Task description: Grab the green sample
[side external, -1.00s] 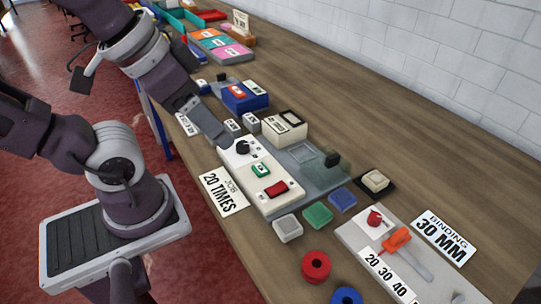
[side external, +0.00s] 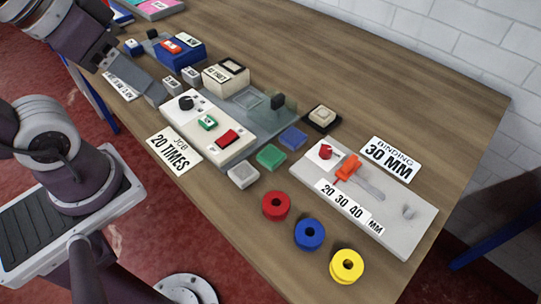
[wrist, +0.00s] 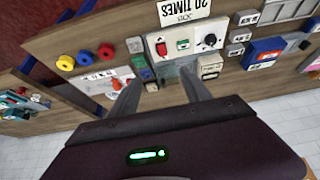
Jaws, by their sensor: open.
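The green sample (side external: 271,157) is a small square block lying flat on the wooden bench, between a grey-white sample (side external: 243,175) and a blue sample (side external: 293,138). It also shows in the wrist view (wrist: 139,60), upside down, just left of the machine. My gripper (wrist: 160,88) is open, its two fingers spread with nothing held between them. In the side view my gripper (side external: 148,86) is above the bench at the left end of the white control panel, well apart from the green sample. Nothing covers the sample.
The white control panel (side external: 205,125) with a knob and red switch lies between my gripper and the samples. Red (side external: 276,205), blue (side external: 308,234) and yellow (side external: 346,265) rolls stand near the front edge. A grey board (side external: 390,225) with an orange-handled tool lies to the right.

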